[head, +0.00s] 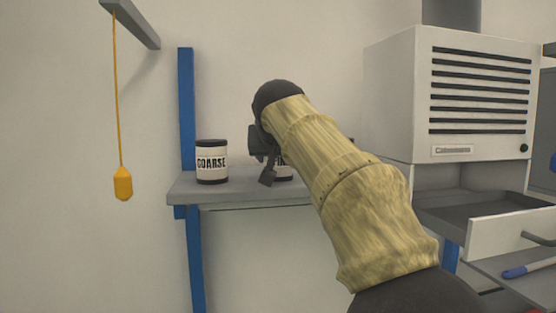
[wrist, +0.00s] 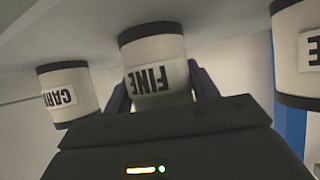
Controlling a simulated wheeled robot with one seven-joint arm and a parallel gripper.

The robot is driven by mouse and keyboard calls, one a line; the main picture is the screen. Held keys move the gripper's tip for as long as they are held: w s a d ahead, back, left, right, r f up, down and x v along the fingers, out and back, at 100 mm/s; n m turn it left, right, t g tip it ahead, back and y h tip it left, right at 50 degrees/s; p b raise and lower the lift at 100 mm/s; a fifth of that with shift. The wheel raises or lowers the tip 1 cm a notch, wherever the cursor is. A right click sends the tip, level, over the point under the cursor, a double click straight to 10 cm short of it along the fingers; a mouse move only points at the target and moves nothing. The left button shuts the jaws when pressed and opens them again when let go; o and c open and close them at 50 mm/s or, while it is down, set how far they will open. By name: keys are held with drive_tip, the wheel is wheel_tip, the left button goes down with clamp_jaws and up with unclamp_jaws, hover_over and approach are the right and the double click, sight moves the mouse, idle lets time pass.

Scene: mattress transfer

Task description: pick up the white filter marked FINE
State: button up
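The white FINE filter (wrist: 154,75) has a dark rim and stands upside down in the wrist view, against the shelf. In the head view only a sliver of the FINE filter (head: 283,173) shows behind my arm. My gripper (wrist: 158,84) has one dark finger on each side of it, close against its sides. I cannot tell whether the fingers press on it. In the head view my gripper (head: 265,166) is at the shelf, mostly hidden by my arm.
The COARSE filter (head: 212,162) stands on the grey shelf (head: 230,190), left of my gripper. Another labelled filter (wrist: 66,95), its label partly readable, is close to the left finger in the wrist view. A white vented cabinet (head: 470,95) stands to the right. A yellow pendant (head: 122,184) hangs at left.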

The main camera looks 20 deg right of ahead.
drive_tip(key=shift+c, duration=1.1)
drive_tip(key=shift+s+a+r+b, duration=0.1)
drive_tip(key=shift+s+r+b, duration=0.1)
drive_tip(key=shift+r+b, duration=0.2)
drive_tip(key=shift+r+p, duration=0.4)
drive_tip(key=shift+r, duration=2.7)
drive_tip(key=s+a+b, duration=0.2)
drive_tip(key=s+b, duration=0.1)
drive_tip(key=s, duration=0.6)
drive_tip(key=s+a+b, duration=0.1)
drive_tip(key=s+b, duration=0.3)
drive_tip(key=s, duration=0.6)
drive_tip(key=shift+a, duration=0.4)
drive_tip(key=shift+s, duration=0.1)
